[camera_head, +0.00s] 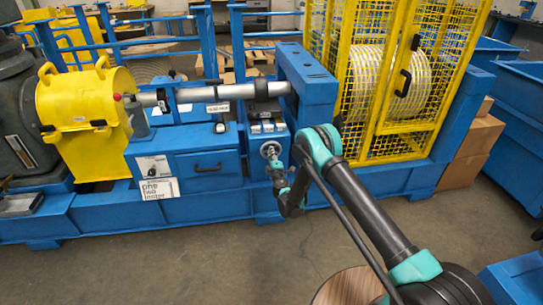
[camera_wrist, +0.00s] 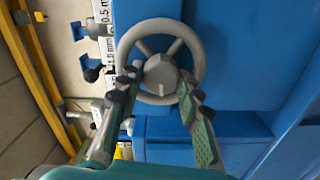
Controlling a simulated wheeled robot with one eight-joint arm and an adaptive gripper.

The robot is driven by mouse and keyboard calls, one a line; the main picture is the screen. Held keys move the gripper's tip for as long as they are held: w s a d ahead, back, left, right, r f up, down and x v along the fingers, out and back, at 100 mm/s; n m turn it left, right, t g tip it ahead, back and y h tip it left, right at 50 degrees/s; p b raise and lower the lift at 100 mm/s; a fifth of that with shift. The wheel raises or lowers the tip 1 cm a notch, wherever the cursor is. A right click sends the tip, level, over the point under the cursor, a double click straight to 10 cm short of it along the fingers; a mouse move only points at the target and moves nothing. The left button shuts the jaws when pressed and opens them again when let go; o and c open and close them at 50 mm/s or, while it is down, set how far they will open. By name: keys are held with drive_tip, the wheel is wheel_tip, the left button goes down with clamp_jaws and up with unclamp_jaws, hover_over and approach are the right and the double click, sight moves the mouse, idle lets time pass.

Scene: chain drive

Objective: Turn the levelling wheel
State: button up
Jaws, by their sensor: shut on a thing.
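The levelling wheel is a small grey spoked handwheel (camera_head: 270,149) on the front of the blue machine frame, right of the drawer. In the wrist view the grey wheel (camera_wrist: 160,71) faces me, with its round hub in the middle. My gripper (camera_head: 277,168) is at the wheel, with my arm reaching in from the lower right. In the wrist view my gripper (camera_wrist: 157,86) has one finger on each side of the wheel's lower part, shut on it. The fingers hide parts of the rim.
A blue drawer box (camera_head: 205,170) with a black handle sits left of the wheel. A yellow mesh cage (camera_head: 385,130) stands to the right around a striped drum. Small levers and thickness labels (camera_wrist: 104,20) are beside the wheel.

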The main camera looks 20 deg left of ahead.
drive_tip(key=shift+f+n, duration=0.15)
drive_tip(key=shift+n, duration=3.55)
drive_tip(key=shift+f+n, duration=0.1)
drive_tip(key=shift+n, duration=3.6)
drive_tip(key=o, duration=1.2)
drive_tip(key=shift+c, duration=0.2)
drive_tip(key=shift+r, duration=0.1)
wheel_tip(320, 180, up, 10)
drive_tip(key=shift+f, duration=0.1)
